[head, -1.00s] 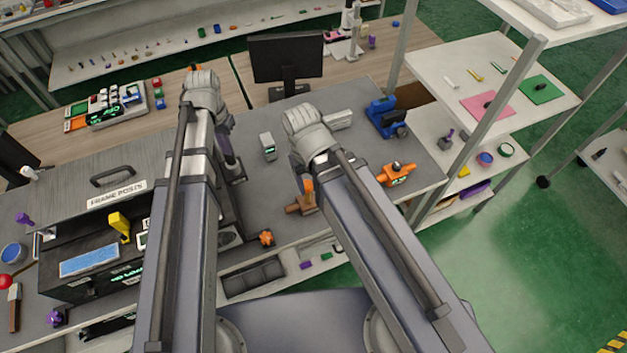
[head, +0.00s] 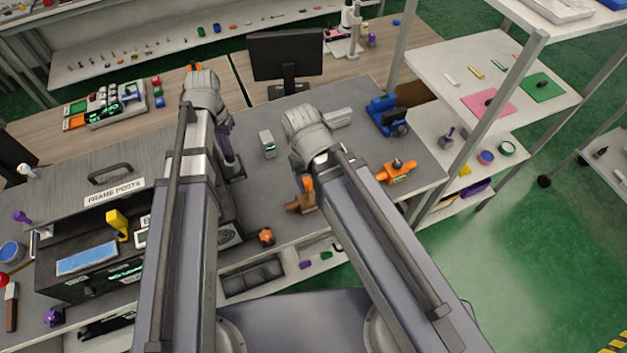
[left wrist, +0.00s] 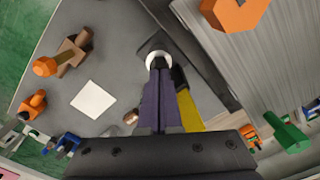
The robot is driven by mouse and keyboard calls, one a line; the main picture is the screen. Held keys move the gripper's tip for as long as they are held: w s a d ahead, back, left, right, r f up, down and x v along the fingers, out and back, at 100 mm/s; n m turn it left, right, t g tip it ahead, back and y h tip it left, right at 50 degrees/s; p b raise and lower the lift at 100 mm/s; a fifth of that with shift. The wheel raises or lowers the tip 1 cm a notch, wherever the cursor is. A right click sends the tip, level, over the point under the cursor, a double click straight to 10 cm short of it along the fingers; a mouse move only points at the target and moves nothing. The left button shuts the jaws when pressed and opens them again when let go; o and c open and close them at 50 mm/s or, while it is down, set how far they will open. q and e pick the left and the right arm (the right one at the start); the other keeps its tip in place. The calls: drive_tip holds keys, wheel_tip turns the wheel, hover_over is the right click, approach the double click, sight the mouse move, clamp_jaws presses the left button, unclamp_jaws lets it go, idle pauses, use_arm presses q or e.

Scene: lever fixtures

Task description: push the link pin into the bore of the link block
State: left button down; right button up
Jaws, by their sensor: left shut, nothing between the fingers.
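My left gripper (head: 236,176) has purple fingers and points down at the bench beside the black cabinet. In the left wrist view the fingers (left wrist: 159,66) are together with nothing between them. Their tips are over a white round part (left wrist: 158,59) on a dark square plate (left wrist: 150,44); I cannot tell whether they touch it. This may be the link block and pin, but the tips cover its middle, and I cannot tell pin from bore. A yellow part with a black end (left wrist: 188,108) shows close beside the fingers.
A brown block with an orange knob (head: 302,201) stands near the right arm. A blue fixture (head: 383,114) and an orange fixture (head: 396,174) are on the right. The black cabinet (head: 125,262) crowds the left.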

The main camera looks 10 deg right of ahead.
use_arm(q)
drive_tip(key=shift+w+r+p, duration=0.15)
drive_tip(key=shift+r+p, duration=0.35)
drive_tip(key=shift+p, duration=0.05)
wheel_tip(320, 180, up, 3)
drive_tip(key=shift+f+p, duration=0.2)
drive_tip(key=shift+p, duration=1.05)
drive_tip(key=shift+r, duration=0.1)
drive_tip(key=shift+r, duration=0.1)
wheel_tip(320, 180, up, 8)
drive_tip(key=p, duration=0.8)
